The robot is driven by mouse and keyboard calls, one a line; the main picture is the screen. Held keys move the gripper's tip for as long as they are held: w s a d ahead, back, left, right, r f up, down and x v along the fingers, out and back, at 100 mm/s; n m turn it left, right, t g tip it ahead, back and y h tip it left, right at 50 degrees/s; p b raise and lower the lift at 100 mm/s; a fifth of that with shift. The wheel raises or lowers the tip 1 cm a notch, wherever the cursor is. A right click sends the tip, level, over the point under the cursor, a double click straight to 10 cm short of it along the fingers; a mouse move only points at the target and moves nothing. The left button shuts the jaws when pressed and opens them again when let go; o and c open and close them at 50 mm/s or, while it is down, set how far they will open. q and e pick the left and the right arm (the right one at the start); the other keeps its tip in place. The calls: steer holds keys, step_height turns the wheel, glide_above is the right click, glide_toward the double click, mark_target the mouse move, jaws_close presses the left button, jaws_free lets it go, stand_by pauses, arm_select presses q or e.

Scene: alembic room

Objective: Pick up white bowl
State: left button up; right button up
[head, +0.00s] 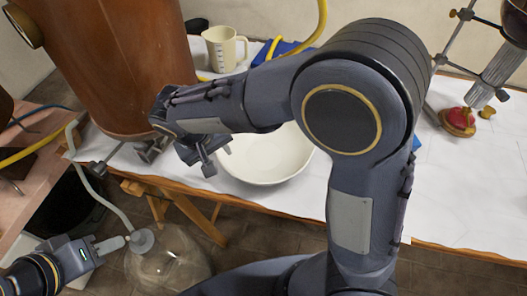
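The white bowl (265,160) stands on the white-covered table in the head view, near the front edge. My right forearm crosses above it and hides its back rim. My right gripper (198,160) is just left of the bowl, with its fingers pointing down by the left rim. I cannot tell whether it touches the bowl or how far apart the fingers are. My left gripper (112,244) is low at the lower left, away from the bowl, beside a glass jug's hose end. Its finger opening is not clear.
A large copper vessel (120,60) stands left of the bowl. A measuring jug (222,48) is behind, near a blue object and a yellow hose. A red-topped item (457,121) and a metal stand are at the right. A glass jug (168,262) is on the floor.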

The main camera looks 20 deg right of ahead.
mark_target(221, 160)
steer(key=shift+w+a+f, duration=0.15)
steer(key=shift+w+f, duration=0.05)
steer(key=shift+f, duration=0.65)
steer(key=x, duration=0.6)
steer(key=shift+w+d, duration=0.25)
steer(key=shift+d, duration=0.05)
jaws_close()
steer(key=shift+a, duration=0.1)
stand_by(0.3)
